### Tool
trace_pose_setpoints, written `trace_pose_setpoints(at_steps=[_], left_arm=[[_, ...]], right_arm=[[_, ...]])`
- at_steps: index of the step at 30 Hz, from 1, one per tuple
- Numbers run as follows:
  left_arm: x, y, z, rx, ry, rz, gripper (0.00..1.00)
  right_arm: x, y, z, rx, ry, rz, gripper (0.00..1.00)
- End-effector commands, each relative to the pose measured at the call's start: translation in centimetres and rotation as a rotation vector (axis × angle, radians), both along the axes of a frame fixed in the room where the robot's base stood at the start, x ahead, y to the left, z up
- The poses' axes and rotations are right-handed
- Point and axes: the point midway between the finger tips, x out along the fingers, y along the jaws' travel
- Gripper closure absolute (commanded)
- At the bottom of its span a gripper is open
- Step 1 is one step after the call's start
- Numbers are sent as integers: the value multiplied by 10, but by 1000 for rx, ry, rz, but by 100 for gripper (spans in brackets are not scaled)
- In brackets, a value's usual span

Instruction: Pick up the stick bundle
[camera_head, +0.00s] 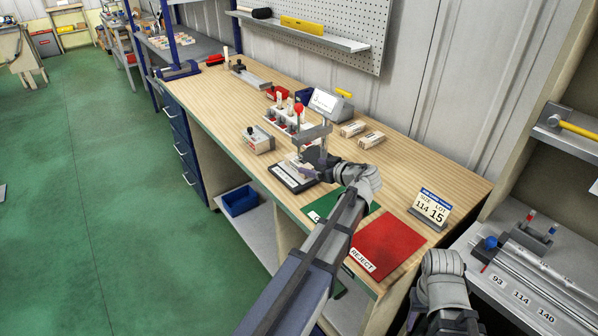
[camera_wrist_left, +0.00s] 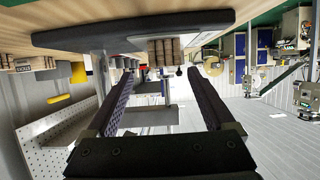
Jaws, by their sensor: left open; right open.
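The stick bundle (camera_wrist_left: 165,51) shows in the left wrist view as a brown, blocky cluster beyond and between my left fingers, against a dark plate (camera_wrist_left: 60,40). In the head view, a dark-edged plate (camera_head: 284,179) lies on the bench beside the wrapper stand (camera_head: 312,133); the bundle there is small and partly hidden by my gripper. My left gripper (camera_head: 312,163) is over the plate's right side, with its fingers apart (camera_wrist_left: 160,105). No contact with the bundle is visible. My right gripper (camera_head: 418,308) is low at the bottom right, mostly hidden by its wrist, away from the bundle.
A green mat (camera_head: 325,204) and red REJECT mat (camera_head: 393,243) lie near the bench front. A size and lot sign (camera_head: 432,209) stands right. A small box (camera_head: 258,140), a rack (camera_head: 283,122) and two wrapped packs (camera_head: 371,140) surround the stand. Bare wood lies right of the packs.

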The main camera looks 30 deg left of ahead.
Motion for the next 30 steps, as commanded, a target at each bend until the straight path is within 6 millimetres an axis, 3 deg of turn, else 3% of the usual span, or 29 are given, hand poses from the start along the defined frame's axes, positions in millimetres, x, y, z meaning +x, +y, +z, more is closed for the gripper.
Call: trace_pose_setpoints(at_steps=[17, 30], left_arm=[[9, 26, -11, -1, 0, 0, 13], [21, 70, -29, -1, 2, 0, 13]], right_arm=[[0, 0, -11, 0, 0, 0, 50], [0, 0, -28, 0, 0, 0, 50]])
